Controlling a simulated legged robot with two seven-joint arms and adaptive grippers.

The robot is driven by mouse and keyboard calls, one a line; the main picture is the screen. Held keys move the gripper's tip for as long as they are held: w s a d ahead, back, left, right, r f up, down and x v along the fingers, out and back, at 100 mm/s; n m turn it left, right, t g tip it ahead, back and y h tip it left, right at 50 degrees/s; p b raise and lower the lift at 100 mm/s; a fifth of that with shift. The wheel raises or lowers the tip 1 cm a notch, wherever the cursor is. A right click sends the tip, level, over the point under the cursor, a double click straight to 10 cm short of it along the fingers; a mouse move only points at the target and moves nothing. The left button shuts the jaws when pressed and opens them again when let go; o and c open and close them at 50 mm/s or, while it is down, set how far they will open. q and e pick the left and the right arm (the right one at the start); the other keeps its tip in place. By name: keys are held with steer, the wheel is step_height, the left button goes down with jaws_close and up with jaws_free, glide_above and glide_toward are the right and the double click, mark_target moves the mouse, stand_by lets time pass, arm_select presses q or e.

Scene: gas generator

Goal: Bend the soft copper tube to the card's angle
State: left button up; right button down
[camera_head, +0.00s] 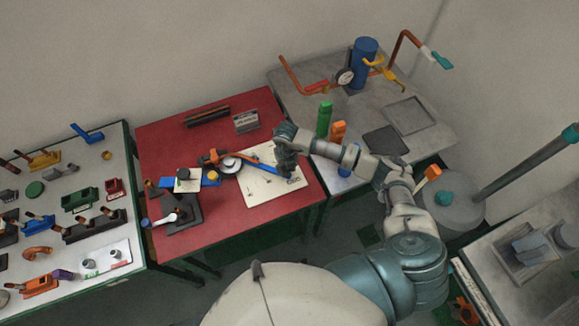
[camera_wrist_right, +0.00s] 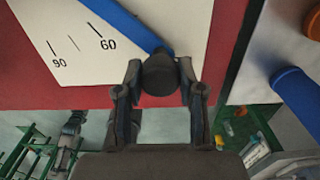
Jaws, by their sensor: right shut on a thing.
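A tube bender with a round grey wheel (camera_head: 231,165) and a long blue lever (camera_head: 257,163) sits on the red table. My right gripper (camera_head: 286,168) is at the lever's right end. In the right wrist view, my right gripper (camera_wrist_right: 160,88) is shut around the dark grip (camera_wrist_right: 160,74) of the blue lever (camera_wrist_right: 125,22). The white angle sheet (camera_wrist_right: 65,38) beneath shows the marks 60 and 90; the lever lies beside the 60 mark. A small card (camera_head: 246,121) stands at the table's back. The copper tube is too small to make out surely near the orange part (camera_head: 211,157). My left gripper is not in view.
A black vise-like stand (camera_head: 181,209) is at the table's front left. A dark rack (camera_head: 207,115) is at the back. Green (camera_head: 324,118) and orange (camera_head: 338,131) upright items stand right of the red table. A bench with tools (camera_head: 118,165) is at left.

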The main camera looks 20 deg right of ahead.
steer(key=shift+w, duration=0.1)
steer(key=c, duration=0.7)
jaws_free()
steer(key=shift+a, duration=0.1)
step_height(320, 180, up, 12)
